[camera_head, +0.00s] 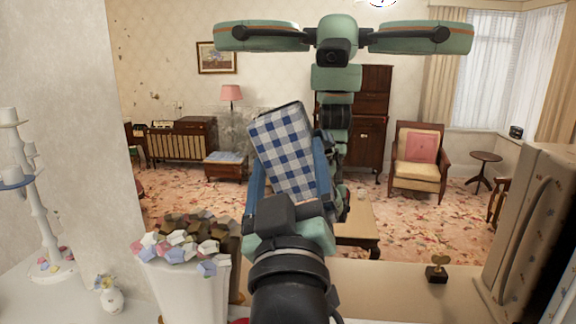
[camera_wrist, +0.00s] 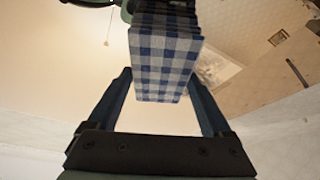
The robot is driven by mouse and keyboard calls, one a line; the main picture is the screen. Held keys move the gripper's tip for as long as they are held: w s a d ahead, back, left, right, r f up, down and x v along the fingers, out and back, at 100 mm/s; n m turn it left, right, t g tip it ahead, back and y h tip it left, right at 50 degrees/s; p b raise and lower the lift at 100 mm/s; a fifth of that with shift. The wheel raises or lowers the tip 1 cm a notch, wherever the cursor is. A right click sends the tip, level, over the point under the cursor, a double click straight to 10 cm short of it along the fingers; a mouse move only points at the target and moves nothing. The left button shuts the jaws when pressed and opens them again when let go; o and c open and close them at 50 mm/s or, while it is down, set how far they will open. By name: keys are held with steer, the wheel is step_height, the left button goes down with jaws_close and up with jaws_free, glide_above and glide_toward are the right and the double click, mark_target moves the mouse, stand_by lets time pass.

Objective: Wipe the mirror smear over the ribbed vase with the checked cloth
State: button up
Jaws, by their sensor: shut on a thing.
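The blue-and-white checked cloth (camera_head: 285,150) is a folded pad held up in front of the mirror (camera_head: 300,85). My gripper (camera_head: 288,168) is shut on it, with a blue finger on each side. The cloth (camera_wrist: 165,60) also shows between the fingers in the wrist view. I cannot tell whether it touches the glass. A pale, cloudy patch (camera_head: 234,125) that looks like the smear lies on the mirror, left of the cloth and above the vase. The white tapered vase (camera_head: 190,292), filled with faceted pastel pieces, stands at lower left, left of my wrist.
A white candle stand (camera_head: 44,225) and a small white flower vase (camera_head: 111,299) stand on the shelf at left. A small brass ornament (camera_head: 437,272) and a tall beige object (camera_head: 528,235) stand at right. The shelf between my arm and the brass ornament is clear. The mirror reflects the room and me.

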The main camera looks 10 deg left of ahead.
steer(key=shift+w+a, duration=0.1)
steer(key=shift+a, duration=2.7)
steer(key=shift+w+a+b, duration=0.1)
steer(key=shift+a+b, duration=0.55)
steer(key=shift+a, duration=2.35)
steer(key=shift+r+p, duration=0.8)
steer(key=shift+r, duration=0.2)
steer(key=shift+s+d+f+p, duration=0.1)
steer(key=shift+d+p, duration=0.15)
steer(key=shift+d, duration=2.8)
steer(key=shift+s+d+p, duration=0.1)
steer(key=shift+d+p, duration=0.1)
steer(key=shift+d, duration=2.85)
steer(key=shift+w+a, duration=0.1)
steer(key=shift+a, duration=2.95)
steer(key=shift+w+a+b, duration=0.1)
steer(key=shift+a+b, duration=0.55)
steer(key=shift+a, duration=2.4)
steer(key=s, duration=0.6)
